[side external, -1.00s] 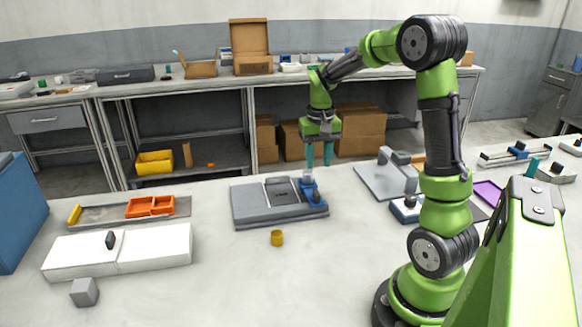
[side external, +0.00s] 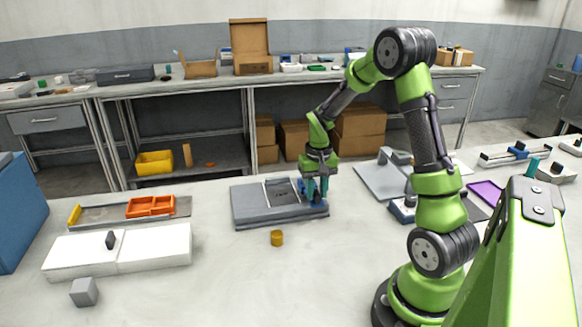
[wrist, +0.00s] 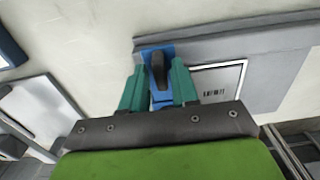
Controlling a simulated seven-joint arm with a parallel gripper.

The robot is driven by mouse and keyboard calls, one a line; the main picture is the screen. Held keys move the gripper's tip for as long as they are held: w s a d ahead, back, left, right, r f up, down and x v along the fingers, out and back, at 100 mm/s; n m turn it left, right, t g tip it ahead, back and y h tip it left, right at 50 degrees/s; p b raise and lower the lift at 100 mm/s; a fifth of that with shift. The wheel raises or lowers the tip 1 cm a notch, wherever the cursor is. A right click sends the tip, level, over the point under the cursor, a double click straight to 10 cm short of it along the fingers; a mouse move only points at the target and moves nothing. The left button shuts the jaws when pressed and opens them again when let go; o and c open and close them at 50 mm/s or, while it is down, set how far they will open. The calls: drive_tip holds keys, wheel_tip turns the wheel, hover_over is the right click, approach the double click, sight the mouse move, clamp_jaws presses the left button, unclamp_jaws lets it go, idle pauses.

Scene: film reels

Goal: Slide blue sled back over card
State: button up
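The blue sled (wrist: 145,53) with its upright black handle sits on the grey device (side external: 250,207), at the right end of its recess in the side view. The grey card (wrist: 222,78), with a dark barcode-like mark, lies in the white-edged recess beside the sled. My gripper (side external: 314,190) is lowered over the sled, pointing down, and hides most of it in the side view. In the wrist view my gripper (wrist: 158,82) has its teal fingers on either side of the black handle, with gaps visible between handle and fingers.
A small yellow cylinder (side external: 277,238) stands in front of the device. A white block (side external: 150,248) and a tray with an orange bin (side external: 150,206) are to the left. A grey plate fixture (side external: 375,180) is to the right. The table front is mostly clear.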

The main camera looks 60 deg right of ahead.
clamp_jaws()
drive_tip(key=shift+w, duration=0.1)
drive_tip(key=w+a, duration=1.3)
drive_tip(key=shift+a, duration=0.2)
drive_tip(key=shift+o, duration=0.6)
unclamp_jaws()
drive_tip(key=shift+w, duration=0.1)
drive_tip(key=shift+o, duration=0.7)
wheel_tip(320, 180, up, 17)
